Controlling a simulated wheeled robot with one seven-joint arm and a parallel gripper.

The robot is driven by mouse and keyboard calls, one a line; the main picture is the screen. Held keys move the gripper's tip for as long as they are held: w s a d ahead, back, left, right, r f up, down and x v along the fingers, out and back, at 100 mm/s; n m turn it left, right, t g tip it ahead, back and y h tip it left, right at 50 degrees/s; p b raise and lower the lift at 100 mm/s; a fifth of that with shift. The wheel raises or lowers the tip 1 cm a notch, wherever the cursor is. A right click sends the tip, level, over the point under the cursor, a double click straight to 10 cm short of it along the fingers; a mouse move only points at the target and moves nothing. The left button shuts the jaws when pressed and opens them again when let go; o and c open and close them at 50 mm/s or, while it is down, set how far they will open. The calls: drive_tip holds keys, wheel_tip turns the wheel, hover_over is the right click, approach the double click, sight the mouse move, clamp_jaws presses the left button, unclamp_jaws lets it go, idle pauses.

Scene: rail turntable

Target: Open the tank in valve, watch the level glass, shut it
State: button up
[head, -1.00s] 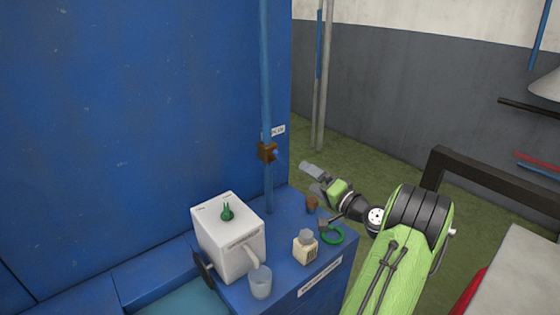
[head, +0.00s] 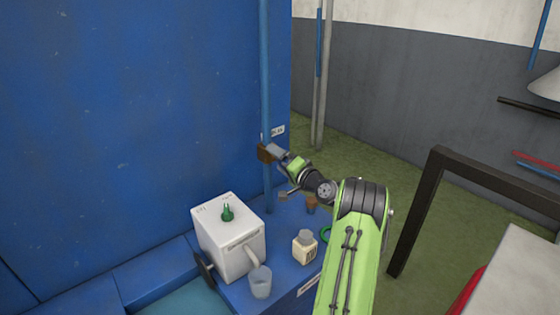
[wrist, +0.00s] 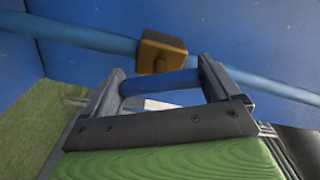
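The valve is a brown block (head: 263,153) on a vertical blue pipe (head: 267,90) against the blue wall. In the head view before now a short blue lever showed at its right side. My gripper (head: 277,152) is right beside the valve and covers that lever in the head view. In the wrist view the brown block (wrist: 160,52) lies just beyond the fingertips. My gripper (wrist: 162,75) has its fingers wide apart there. A blue bar, apparently the lever (wrist: 160,82), spans the gap between them; I cannot tell whether they touch it. I cannot make out a level glass.
Below, a white box (head: 222,255) with a green knob (head: 228,213), a clear cup (head: 260,282), a small bottle (head: 304,248), a brown cup (head: 312,204) and a green ring (head: 326,234) stand on the blue ledge. A dark frame (head: 420,215) stands right.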

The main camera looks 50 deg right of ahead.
drive_tip(key=c, duration=0.6)
drive_tip(key=m+p, duration=0.1)
drive_tip(key=m, duration=0.1)
drive_tip(key=m+p, duration=0.1)
drive_tip(key=shift+r+m, duration=0.2)
drive_tip(key=shift+m, duration=0.2)
drive_tip(key=shift+f+m+p, duration=0.2)
drive_tip(key=shift+m+p, duration=0.4)
drive_tip(key=shift+m, duration=0.3)
drive_tip(key=o, duration=0.9)
drive_tip(key=shift+c, duration=0.2)
drive_tip(key=s+a, duration=0.1)
drive_tip(key=s, duration=1.4)
drive_tip(key=shift+s+a+b, duration=0.35)
drive_tip(key=shift+a+b, duration=0.05)
drive_tip(key=shift+b, duration=0.05)
